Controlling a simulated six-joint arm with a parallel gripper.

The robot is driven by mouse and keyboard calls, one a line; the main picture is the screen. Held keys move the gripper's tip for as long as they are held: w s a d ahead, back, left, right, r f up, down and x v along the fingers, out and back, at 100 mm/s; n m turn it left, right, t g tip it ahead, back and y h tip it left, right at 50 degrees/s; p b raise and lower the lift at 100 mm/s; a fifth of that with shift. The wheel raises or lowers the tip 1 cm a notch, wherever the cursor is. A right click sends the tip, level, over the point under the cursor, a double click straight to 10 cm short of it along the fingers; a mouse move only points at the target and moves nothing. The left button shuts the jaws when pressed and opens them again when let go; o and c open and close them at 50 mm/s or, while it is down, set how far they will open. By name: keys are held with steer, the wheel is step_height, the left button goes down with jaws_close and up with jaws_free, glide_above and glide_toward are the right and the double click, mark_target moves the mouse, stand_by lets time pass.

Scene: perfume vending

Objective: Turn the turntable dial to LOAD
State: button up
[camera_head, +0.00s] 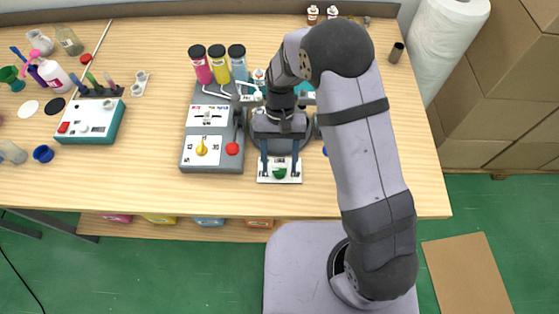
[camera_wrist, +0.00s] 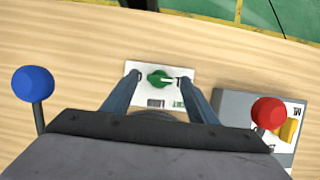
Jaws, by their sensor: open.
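The green turntable dial (camera_head: 279,173) sits on a small white label plate (camera_head: 264,178) at the front of the round grey turntable base (camera_head: 255,143). In the wrist view the dial (camera_wrist: 160,79) shows its raised grip lying roughly sideways across the plate. The plate (camera_wrist: 145,72) carries small dark and green markings that I cannot read clearly, so I cannot tell the dial's setting. My gripper (camera_head: 279,168) is open, its two fingers pointing down on either side of the dial. Nothing is between the fingers but the dial; I cannot tell whether they touch it. My wrist hides most of the turntable.
A grey dispenser (camera_head: 190,160) with a yellow knob, red-topped lever (camera_head: 232,149) and pink, yellow and blue bottles stands just left. A blue ball-topped lever (camera_wrist: 33,84) is on the other side. A teal box (camera_head: 90,138) is farther left. The table front edge is close.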

steer(key=shift+s+f, duration=0.2)
steer(key=shift+f, duration=0.2)
steer(key=c, duration=1.1)
steer(key=shift+o, duration=0.2)
